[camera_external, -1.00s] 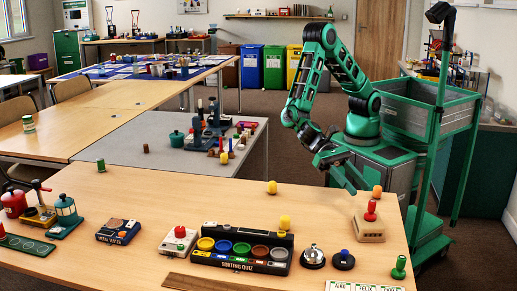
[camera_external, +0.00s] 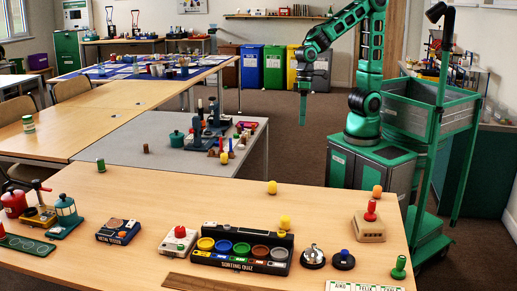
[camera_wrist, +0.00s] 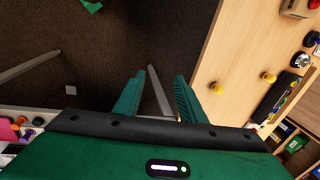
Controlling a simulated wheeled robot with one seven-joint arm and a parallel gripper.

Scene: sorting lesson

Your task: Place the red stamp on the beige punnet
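The red stamp (camera_external: 370,211) stands upright on top of the beige punnet (camera_external: 370,231) near the right side of the front wooden table. In the wrist view, the beige punnet (camera_wrist: 295,9) and part of the red stamp (camera_wrist: 314,4) show at the top right corner. My gripper (camera_external: 302,122) hangs pointing down beyond the far edge of that table, well away from the stamp. In the wrist view my gripper (camera_wrist: 165,76) has its two fingers apart, with only dark floor and a table leg seen between them.
Yellow pieces (camera_external: 284,222) stand nearby. Open floor lies below my gripper.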

